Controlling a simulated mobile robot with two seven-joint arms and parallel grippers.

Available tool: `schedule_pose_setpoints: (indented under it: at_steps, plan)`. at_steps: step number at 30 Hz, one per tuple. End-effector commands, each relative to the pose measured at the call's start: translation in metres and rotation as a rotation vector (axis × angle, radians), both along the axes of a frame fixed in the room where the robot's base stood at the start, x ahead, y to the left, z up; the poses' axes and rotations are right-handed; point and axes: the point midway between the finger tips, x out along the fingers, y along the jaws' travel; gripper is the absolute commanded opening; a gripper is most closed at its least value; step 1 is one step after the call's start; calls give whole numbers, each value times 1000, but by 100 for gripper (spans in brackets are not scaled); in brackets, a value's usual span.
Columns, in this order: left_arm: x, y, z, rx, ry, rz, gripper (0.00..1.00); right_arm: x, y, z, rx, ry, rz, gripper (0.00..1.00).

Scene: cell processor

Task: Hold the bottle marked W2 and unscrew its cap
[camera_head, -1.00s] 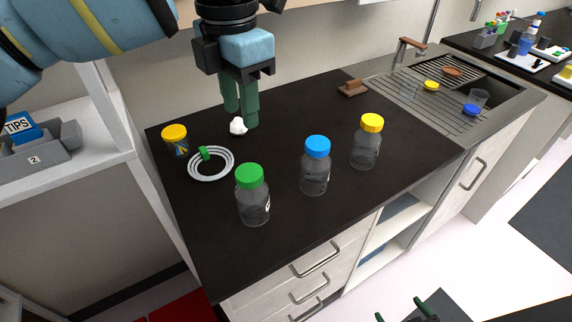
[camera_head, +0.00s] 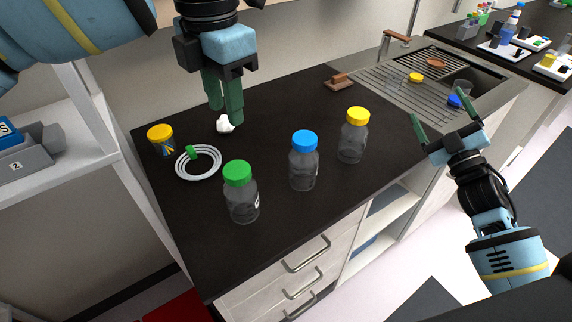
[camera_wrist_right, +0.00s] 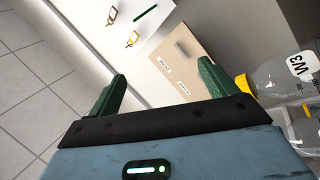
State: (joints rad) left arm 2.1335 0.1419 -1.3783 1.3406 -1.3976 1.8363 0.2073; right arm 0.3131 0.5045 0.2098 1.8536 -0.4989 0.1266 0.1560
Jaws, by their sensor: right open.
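Three clear bottles stand upright on the black counter: a green-capped bottle (camera_head: 241,198), a blue-capped bottle (camera_head: 303,168) and a yellow-capped bottle (camera_head: 352,140). The yellow-capped bottle reads W3 in the right wrist view (camera_wrist_right: 285,75). I cannot read a W2 mark on any bottle. My left gripper (camera_head: 226,117) points down behind the bottles, close to a white crumpled piece (camera_head: 225,124). Its fingers look close together, and whether they are shut is unclear. My right gripper (camera_head: 440,106) is open and empty, right of the yellow-capped bottle; it also shows in the right wrist view (camera_wrist_right: 162,72).
A brown block (camera_head: 339,80) sits at the back, near the sink (camera_head: 405,85). Drawers are below the front edge. Clear counter lies around the bottles.

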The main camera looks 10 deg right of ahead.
Motion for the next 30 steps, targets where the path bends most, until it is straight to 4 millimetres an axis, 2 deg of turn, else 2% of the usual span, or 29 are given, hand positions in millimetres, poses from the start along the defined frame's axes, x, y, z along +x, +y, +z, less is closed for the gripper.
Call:
schedule_pose_setpoints:
  at_steps: [1,6,10,14,18,21,25,30]
  plan:
    - [0,0,0,0,0,0,36,7,20,17,-78,-41,35,85]
    - [0,0,0,0,0,0,36,16,98,55,-367,-170,150,85]
    - [0,0,0,0,0,0,36,13,162,73,-608,-282,239,85]
    - [0,0,0,0,0,0,36,1,227,80,-876,-418,327,85]
    - [0,0,0,0,0,0,36,-19,288,73,-1191,-586,414,85]
    - [0,0,0,0,0,0,36,-34,322,59,-1412,-712,468,85]
    - [0,0,0,0,0,0,36,-52,350,36,-1684,-867,525,85]
    - [0,0,0,0,0,0,36,-65,364,6,-1950,-1022,573,85]
